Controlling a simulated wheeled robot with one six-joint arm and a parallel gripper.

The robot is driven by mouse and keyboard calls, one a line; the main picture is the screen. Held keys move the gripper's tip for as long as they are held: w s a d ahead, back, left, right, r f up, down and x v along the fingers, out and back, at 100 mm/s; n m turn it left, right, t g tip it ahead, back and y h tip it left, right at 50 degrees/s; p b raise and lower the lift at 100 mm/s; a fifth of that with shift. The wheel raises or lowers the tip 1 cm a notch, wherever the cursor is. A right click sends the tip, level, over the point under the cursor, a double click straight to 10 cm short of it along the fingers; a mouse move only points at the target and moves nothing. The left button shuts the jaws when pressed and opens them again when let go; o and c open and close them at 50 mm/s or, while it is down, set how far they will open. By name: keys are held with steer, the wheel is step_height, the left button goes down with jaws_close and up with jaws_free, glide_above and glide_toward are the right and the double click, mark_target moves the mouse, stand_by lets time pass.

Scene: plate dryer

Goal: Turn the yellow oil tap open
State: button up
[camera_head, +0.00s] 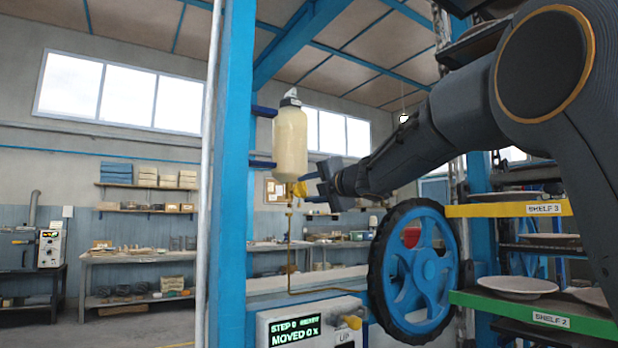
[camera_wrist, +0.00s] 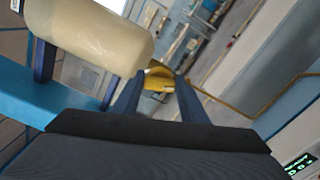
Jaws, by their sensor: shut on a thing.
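The yellow oil tap (camera_head: 298,189) sits under the cream oil bottle (camera_head: 290,142), which is held upright on the blue post by brackets. A thin brass-coloured pipe runs down from the tap. My gripper (camera_head: 306,189) comes in from the right at tap height, with its fingertips at the tap. In the wrist view, the yellow tap (camera_wrist: 158,78) lies between the tips of my two blue fingers (camera_wrist: 158,86), next to the end of the bottle (camera_wrist: 90,35). The gripper is shut on the tap. The fingertips hide part of the tap's handle.
A blue post (camera_head: 236,160) stands left of the bottle. Below are a blue wheel with a black rim (camera_head: 425,268) and a control box (camera_head: 310,325) reading "STEP 0" and "MOVED 0". Shelves with plates (camera_head: 517,286) stand at the right.

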steer(key=shift+f+m+p, duration=0.1)
steer(key=shift+m+p, duration=1.65)
steer(key=shift+m, duration=0.25)
steer(key=o, duration=1)
steer(key=shift+o, duration=0.2)
steer(key=b+v, duration=0.1)
steer(key=v, duration=0.6)
steer(key=shift+s+d, duration=0.25)
steer(key=shift+s, duration=0.1)
